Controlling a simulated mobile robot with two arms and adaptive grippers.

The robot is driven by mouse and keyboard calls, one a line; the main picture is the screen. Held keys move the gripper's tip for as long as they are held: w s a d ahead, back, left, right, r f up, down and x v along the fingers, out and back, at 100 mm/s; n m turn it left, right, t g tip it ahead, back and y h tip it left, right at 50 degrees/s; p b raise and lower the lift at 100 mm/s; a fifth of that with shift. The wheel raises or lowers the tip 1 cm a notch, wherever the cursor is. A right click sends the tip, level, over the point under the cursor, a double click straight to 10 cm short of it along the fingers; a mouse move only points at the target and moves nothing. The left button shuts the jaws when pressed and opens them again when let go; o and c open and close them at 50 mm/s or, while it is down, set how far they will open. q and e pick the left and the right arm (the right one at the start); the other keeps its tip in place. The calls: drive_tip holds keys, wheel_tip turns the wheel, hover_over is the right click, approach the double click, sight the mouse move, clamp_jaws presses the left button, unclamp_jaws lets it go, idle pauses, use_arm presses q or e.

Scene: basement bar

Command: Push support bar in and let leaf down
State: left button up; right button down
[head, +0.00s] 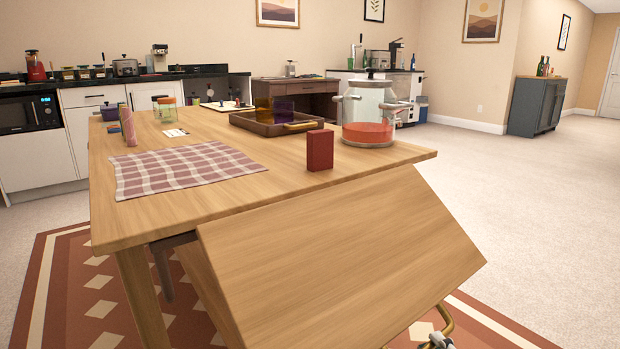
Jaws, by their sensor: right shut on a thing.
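The wooden table (290,196) has a leaf (340,262) along its near right edge. The leaf is tilted, sloping down and toward me from the tabletop, neither level nor hanging straight. A curved brass handle (447,322) shows at the leaf's lower edge. My right gripper (436,341) is at the bottom edge of the picture, shut on the brass handle; only its tip shows. The support bar cannot be made out; the leaf hides the space under that side of the table. My left gripper is out of view.
On the tabletop stand a dark red box (320,150) near the leaf, a glass pot with red liquid (368,115), a brown tray (270,123) and a checkered cloth (182,168). The carpet (530,215) to the right is clear. A patterned rug (70,285) lies under the table.

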drive_tip(key=shift+w+a+f+b, duration=0.15)
drive_tip(key=shift+w+f+b, duration=0.1)
drive_tip(key=shift+f, duration=0.15)
drive_tip(key=shift+w+a+f+b, duration=0.1)
drive_tip(key=shift+a+f+b, duration=0.1)
drive_tip(key=shift+f, duration=0.15)
drive_tip(key=w+a+f+b, duration=0.3)
drive_tip(key=w+f+b, duration=0.1)
drive_tip(key=f+b, duration=0.1)
drive_tip(key=shift+w+f+t+b, duration=0.2)
drive_tip(key=shift+f+t+b, duration=0.2)
drive_tip(key=shift+b, duration=0.1)
drive_tip(key=shift+a, duration=0.1)
drive_tip(key=w+a+f+t+b, duration=0.1)
drive_tip(key=w+a+f+b, duration=0.2)
drive_tip(key=w+f+b, duration=0.1)
drive_tip(key=shift+w+a+m+b, duration=0.35)
drive_tip(key=shift+w+b, duration=0.35)
drive_tip(key=shift+b, duration=0.35)
drive_tip(key=shift+a, duration=0.1)
